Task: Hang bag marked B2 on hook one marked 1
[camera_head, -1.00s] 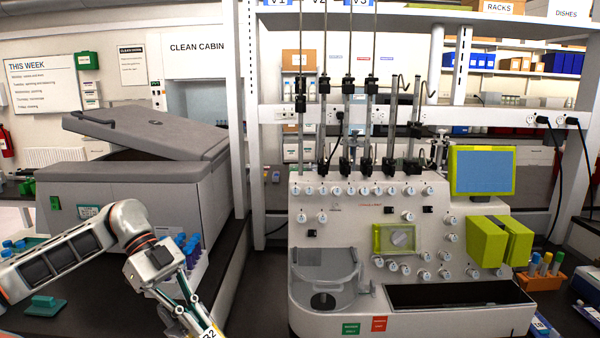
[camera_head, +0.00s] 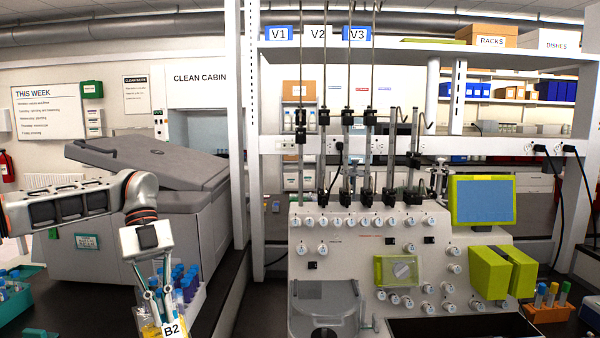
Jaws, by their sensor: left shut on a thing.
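My left gripper (camera_head: 166,300) is at the lower left, pointing down. It is shut on the bag marked B2 (camera_head: 150,331), which has a white B2 tag and a yellowish body. The lower part of the bag is cut off by the bottom edge of the picture. The cell processor (camera_head: 340,262) stands to the right of the gripper, with several thin vertical poles (camera_head: 324,80) rising from its back. Small curved hooks (camera_head: 430,124) show on the shorter poles at the right. I cannot read a hook mark 1. My right gripper is not in view.
Signs V1 (camera_head: 279,33), V2 and V3 hang above the poles. A rack of blue-capped tubes (camera_head: 190,285) stands just behind the left gripper. A grey lidded machine (camera_head: 150,210) is behind it. A white upright post (camera_head: 236,120) stands between the gripper and the poles.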

